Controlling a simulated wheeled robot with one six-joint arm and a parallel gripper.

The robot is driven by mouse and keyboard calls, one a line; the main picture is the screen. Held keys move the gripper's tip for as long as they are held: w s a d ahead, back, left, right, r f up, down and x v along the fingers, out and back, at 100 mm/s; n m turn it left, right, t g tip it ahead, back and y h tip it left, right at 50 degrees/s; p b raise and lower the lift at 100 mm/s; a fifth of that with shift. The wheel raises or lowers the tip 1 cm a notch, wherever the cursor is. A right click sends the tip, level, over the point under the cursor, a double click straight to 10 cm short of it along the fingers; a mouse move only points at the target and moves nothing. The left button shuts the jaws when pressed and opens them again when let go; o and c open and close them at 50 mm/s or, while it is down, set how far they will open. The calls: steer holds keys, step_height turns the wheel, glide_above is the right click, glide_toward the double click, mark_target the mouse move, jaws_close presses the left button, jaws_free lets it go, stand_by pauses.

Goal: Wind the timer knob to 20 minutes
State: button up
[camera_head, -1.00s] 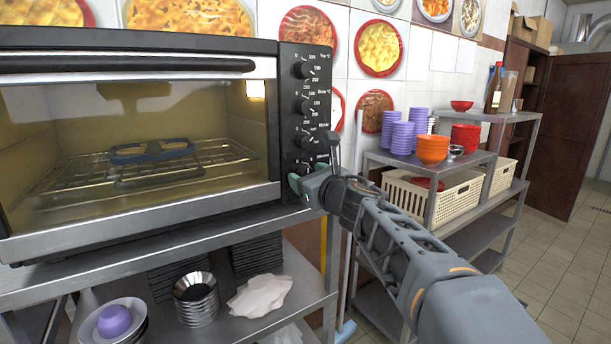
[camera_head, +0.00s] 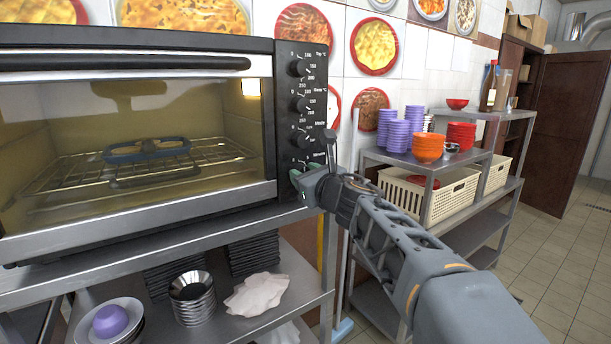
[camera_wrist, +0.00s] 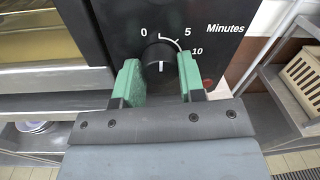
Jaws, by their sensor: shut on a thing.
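The timer knob (camera_wrist: 158,56) is a dark round knob on the black oven panel, seen in the wrist view. The printed marks 0, 5 and 10 and the word Minutes show around it. A white line on the knob's face points down in that view. My gripper (camera_wrist: 161,82) has its green fingers on the left and right sides of the knob, shut on it. In the head view, my gripper (camera_head: 303,182) is at the bottom of the panel and hides the timer knob. The oven (camera_head: 140,215) stands on a metal shelf.
More knobs (camera_head: 301,68) sit above on the same panel. A metal rack (camera_head: 430,164) with purple cups (camera_head: 398,133), orange bowls (camera_head: 428,148) and cream baskets (camera_head: 452,200) stands close to the right of my arm. Open floor lies farther right.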

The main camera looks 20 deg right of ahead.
steer(key=shift+d+r+m+g+y+p, duration=0.15)
steer(key=shift+m+y+p, duration=0.3)
steer(key=shift+m+p, duration=5.5)
steer(key=shift+m+g+y+p, duration=0.35)
steer(key=shift+m+p, duration=2.05)
steer(key=shift+m, duration=6.95)
steer(key=o, duration=0.9)
steer(key=shift+s, duration=0.1)
